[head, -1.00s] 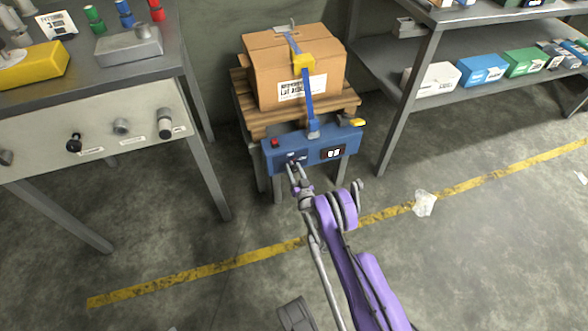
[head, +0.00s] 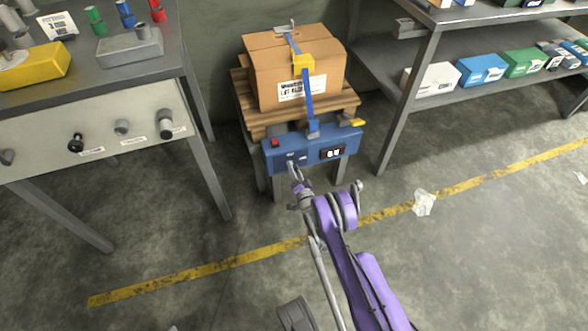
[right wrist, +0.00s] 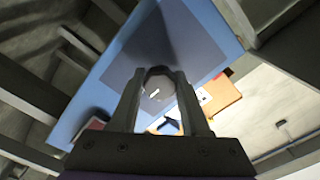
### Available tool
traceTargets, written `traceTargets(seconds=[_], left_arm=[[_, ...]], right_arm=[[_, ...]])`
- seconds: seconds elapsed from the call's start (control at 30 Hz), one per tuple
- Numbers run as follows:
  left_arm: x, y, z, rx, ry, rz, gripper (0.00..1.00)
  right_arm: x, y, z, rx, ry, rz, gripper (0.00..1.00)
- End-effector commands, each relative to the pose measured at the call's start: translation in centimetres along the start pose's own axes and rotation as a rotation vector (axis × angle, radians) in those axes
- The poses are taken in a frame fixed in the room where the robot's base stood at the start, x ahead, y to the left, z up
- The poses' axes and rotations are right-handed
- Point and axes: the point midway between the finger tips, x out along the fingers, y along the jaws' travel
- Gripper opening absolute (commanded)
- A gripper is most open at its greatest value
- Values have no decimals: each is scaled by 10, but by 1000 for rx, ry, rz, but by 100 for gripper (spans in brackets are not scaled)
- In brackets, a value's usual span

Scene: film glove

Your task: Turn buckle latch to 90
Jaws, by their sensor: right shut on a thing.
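A blue control box (head: 310,157) on the front of a small stand bears a lit display (head: 332,153), its digits too small to read surely. In the right wrist view, a round grey knob with a white mark (right wrist: 156,91) is on the blue face. My right gripper (head: 293,168) is shut on this knob, one finger on each side, as the right wrist view shows (right wrist: 159,98). A yellow buckle (head: 303,66) sits on a blue strap (head: 307,105) over a cardboard box (head: 265,80). My left gripper is not in view.
The box stands on a wooden pallet (head: 258,122). A workbench (head: 130,135) stands left, a shelf (head: 420,85) right. The floor in front is mostly clear.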

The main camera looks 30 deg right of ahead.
Motion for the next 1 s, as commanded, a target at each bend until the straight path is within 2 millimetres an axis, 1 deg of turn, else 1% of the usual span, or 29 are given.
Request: traceTargets(seconds=[0.47, 0.5, 0.63, 1.0], left_arm=[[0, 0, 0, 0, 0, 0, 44], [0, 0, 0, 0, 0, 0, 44], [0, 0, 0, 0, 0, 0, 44], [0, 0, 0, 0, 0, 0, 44]], right_arm=[[1, -1, -1, 13, 2, -2, 0], [1, -1, -1, 13, 2, -2, 53], [1, 0, -1, 12, 1, -1, 76], [0, 0, 0, 11, 0, -1, 76]])
